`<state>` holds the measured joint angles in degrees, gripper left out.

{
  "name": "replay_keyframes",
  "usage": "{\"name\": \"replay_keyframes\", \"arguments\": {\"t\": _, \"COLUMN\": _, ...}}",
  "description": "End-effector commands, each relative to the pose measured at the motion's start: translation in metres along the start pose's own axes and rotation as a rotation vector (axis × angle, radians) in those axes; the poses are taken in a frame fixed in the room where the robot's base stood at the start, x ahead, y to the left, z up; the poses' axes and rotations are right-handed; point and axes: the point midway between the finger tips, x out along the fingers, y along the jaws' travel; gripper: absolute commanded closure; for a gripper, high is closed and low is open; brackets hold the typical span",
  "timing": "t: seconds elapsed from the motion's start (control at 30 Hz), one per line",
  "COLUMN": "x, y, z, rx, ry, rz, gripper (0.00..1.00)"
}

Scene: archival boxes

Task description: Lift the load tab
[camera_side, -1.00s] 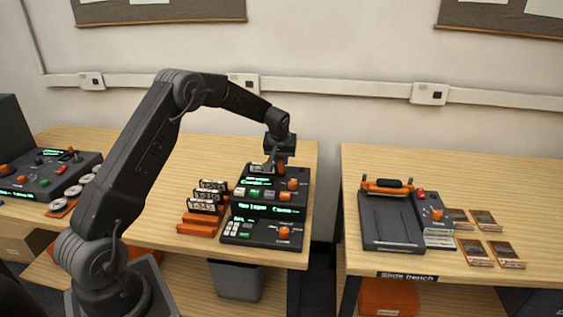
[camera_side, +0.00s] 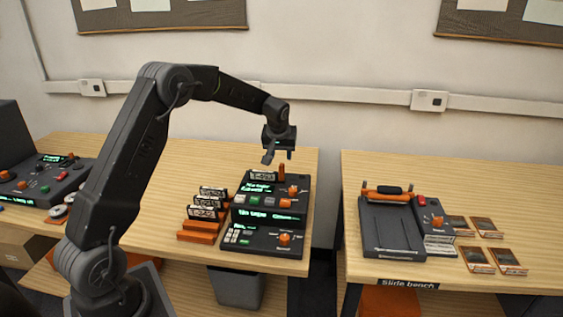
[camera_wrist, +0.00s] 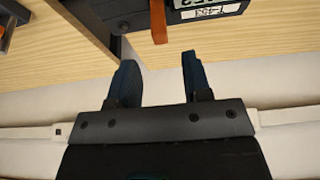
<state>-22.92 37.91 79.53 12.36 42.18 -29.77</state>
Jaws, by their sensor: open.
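The orange load tab (camera_side: 282,172) stands up at the back of the upper black tape deck (camera_side: 246,197). In the wrist view the tab (camera_wrist: 159,24) hangs from the deck's edge at the top, in line with the gap between my fingers. A labelled cassette (camera_side: 263,176) sits in the deck's top beside the tab; part of its label shows in the wrist view (camera_wrist: 214,12). My gripper (camera_side: 279,156) is open and empty, pointing down just above the tab and apart from it. Its two dark fingers (camera_wrist: 158,62) are spread.
A lower deck with an orange knob (camera_side: 284,239) stands in front. An orange rack (camera_side: 200,229) holds several cassettes to the left. A slide bench (camera_side: 392,226) stands across a gap at right.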

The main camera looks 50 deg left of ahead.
Motion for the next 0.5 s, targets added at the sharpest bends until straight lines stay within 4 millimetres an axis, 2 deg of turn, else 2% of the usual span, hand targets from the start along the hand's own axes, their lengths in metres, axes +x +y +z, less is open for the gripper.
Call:
{"name": "replay_keyframes", "arguments": {"t": 0.03, "x": -0.014, "y": 0.001, "z": -0.001, "rx": 0.0, "ry": 0.005, "rz": 0.002, "gripper": 0.55}}
{"name": "replay_keyframes", "arguments": {"t": 0.2, "x": -0.049, "y": 0.0, "z": -0.001, "rx": 0.0, "ry": 0.003, "rz": 0.001, "gripper": 0.55}}
{"name": "replay_keyframes", "arguments": {"t": 0.33, "x": -0.068, "y": 0.0, "z": -0.001, "rx": 0.0, "ry": 0.003, "rz": 0.001, "gripper": 0.55}}
{"name": "replay_keyframes", "arguments": {"t": 0.5, "x": -0.08, "y": 0.0, "z": 0.0, "rx": 0.001, "ry": 0.0, "rz": 0.0, "gripper": 0.55}}
